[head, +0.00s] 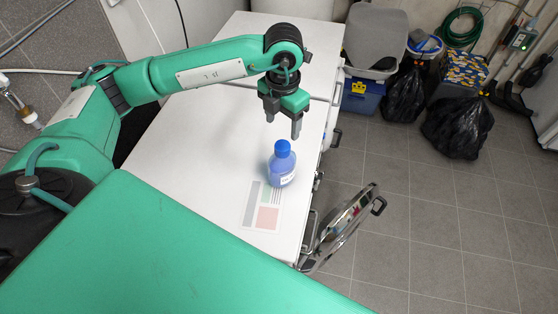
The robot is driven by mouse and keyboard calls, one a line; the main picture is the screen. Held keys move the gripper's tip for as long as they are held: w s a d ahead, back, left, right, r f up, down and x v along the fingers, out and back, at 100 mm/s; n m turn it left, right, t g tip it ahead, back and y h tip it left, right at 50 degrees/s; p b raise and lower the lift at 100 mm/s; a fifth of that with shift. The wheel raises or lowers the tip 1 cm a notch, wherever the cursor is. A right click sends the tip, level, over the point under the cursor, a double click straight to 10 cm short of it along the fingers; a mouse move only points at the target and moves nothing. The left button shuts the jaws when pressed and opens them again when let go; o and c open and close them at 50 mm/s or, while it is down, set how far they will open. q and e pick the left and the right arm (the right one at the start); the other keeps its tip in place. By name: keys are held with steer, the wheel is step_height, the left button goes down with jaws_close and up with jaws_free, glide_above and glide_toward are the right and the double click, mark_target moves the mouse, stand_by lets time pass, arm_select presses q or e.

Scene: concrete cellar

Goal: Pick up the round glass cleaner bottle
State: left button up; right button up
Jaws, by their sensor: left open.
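The round glass cleaner bottle (283,169) is blue with a blue cap and a pale label. It stands upright on the white worktop (205,140), near its right edge. My left gripper (283,130) points down just above and behind the bottle's cap. Its jaws are open and empty, and a small gap seems to lie between the fingertips and the cap. My right gripper is not in view.
A printed sheet (261,212) lies in front of the bottle. An open round door (343,230) juts out right of the worktop. Black bags (458,120), a blue bin (362,97) and a coiled green hose (461,25) are at the back. The tiled floor at right is clear.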

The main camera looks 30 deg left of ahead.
mark_target(282, 145)
arm_select(q)
step_height(282, 145, down, 4)
steer(key=shift+s+d+p, duration=0.15)
steer(key=shift+p, duration=0.25)
steer(key=shift+f, duration=0.5)
step_height(282, 145, down, 4)
steer(key=p, duration=0.3)
steer(key=shift+s, duration=0.15)
steer(key=shift+f, duration=0.45)
jaws_close()
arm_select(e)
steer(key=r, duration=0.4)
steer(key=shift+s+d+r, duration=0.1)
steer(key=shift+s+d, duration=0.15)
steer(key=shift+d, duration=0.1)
